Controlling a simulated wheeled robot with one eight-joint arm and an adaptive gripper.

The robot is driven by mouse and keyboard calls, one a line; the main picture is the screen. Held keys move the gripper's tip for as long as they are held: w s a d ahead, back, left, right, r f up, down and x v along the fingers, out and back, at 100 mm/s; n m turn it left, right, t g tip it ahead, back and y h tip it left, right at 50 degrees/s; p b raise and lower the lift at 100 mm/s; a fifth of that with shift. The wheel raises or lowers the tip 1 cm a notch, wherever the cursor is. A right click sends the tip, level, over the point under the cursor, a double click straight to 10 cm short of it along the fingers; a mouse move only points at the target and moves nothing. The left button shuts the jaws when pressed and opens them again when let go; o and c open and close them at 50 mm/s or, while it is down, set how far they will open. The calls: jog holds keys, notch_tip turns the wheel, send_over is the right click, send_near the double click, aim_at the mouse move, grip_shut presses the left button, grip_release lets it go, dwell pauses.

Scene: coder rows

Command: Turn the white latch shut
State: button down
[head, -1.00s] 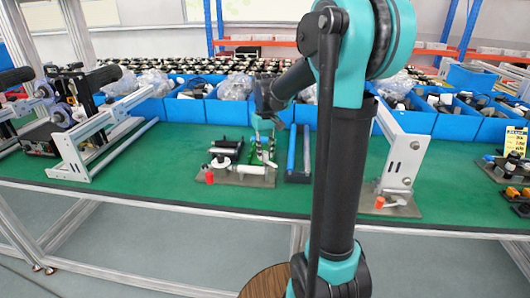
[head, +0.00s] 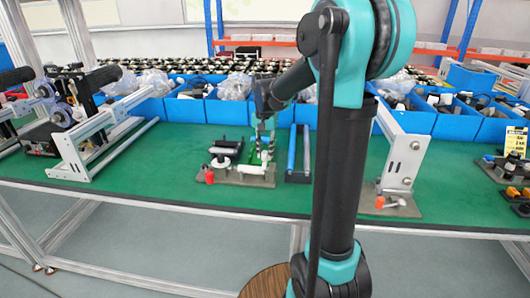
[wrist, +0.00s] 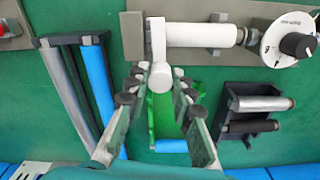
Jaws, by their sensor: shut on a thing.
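The white latch (wrist: 158,42) shows in the wrist view as a short lever with a rounded knob at its lower end. It stands at the left end of a white cylinder (wrist: 203,35) on a grey mount. My gripper (wrist: 160,82) has its fingers on both sides of the knob and is shut on it. In the head view my gripper (head: 264,142) reaches down over the fixture (head: 240,177) on the green table. The latch is too small there to make out clearly.
A white dial with a black knob (wrist: 296,44) sits right of the cylinder. A holder with blue and grey rods (wrist: 97,78) stands at left, and a black rack (wrist: 252,110) at right. Blue bins (head: 228,108) line the table's back. Green table (head: 120,190) is bare at front left.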

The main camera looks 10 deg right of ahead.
jog(key=shift+m, duration=0.4)
jog(key=c, duration=1.3)
grip_release()
notch_tip(320, 180, up, 12)
